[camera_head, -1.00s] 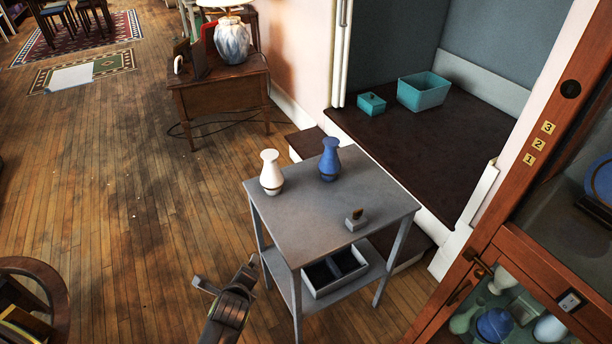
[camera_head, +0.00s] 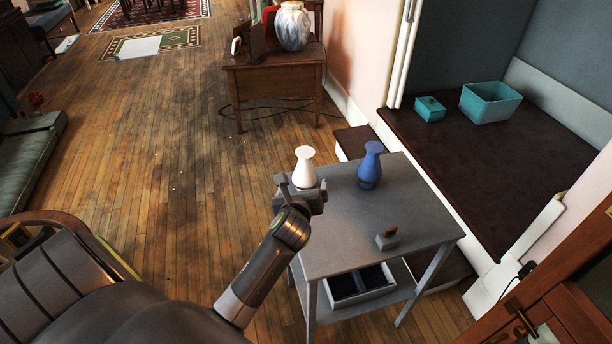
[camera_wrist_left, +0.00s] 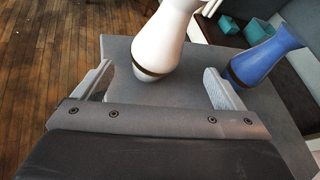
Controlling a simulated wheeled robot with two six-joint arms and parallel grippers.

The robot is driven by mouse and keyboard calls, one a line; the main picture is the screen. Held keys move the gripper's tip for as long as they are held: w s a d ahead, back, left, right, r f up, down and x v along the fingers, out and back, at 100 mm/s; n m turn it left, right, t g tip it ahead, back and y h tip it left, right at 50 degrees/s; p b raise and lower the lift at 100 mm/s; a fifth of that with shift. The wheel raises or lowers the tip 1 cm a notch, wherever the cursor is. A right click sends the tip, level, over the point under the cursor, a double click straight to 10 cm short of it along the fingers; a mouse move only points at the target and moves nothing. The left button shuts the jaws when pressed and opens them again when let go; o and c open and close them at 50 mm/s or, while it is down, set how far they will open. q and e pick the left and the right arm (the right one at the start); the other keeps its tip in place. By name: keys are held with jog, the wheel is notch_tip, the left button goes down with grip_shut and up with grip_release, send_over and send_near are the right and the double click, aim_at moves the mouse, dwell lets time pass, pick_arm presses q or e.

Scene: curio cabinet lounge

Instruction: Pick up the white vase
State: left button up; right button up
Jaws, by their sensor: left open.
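The white vase (camera_head: 304,168) stands upright near the left corner of the grey table (camera_head: 385,215). Its lower part is hidden behind my gripper in the head view. My left gripper (camera_head: 301,193) is open at the table's left edge, just in front of the vase. In the left wrist view, the white vase (camera_wrist_left: 163,45) with a dark band near its base stands just beyond the open fingers (camera_wrist_left: 158,84), roughly between them. I cannot tell whether the fingers touch it. My right gripper is not in view.
A blue vase (camera_head: 370,165) stands close to the right of the white vase. A small block-like object (camera_head: 386,238) lies nearer the table's front. The lower shelf holds a divided tray (camera_head: 362,288). A teal bin (camera_head: 489,101) and teal box (camera_head: 430,108) sit on the dark ledge.

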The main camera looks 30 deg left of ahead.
aim_at(306, 152)
pick_arm(q)
jog(key=x, duration=0.3)
jog(key=shift+w+a+f, duration=0.15)
jog(key=shift+w, duration=0.1)
jog(key=shift+f+b+x, duration=0.25)
jog(key=shift+b+x, duration=0.35)
jog(key=shift+x, duration=2)
jog(key=shift+s, duration=0.15)
jog(key=c, duration=1.1)
jog(key=shift+c, duration=0.4)
jog(key=shift+r, duration=0.1)
jog(key=shift+r, duration=0.35)
notch_tip(306, 152, up, 9)
jog(key=shift+r+p, duration=0.1)
jog(key=shift+p, duration=0.9)
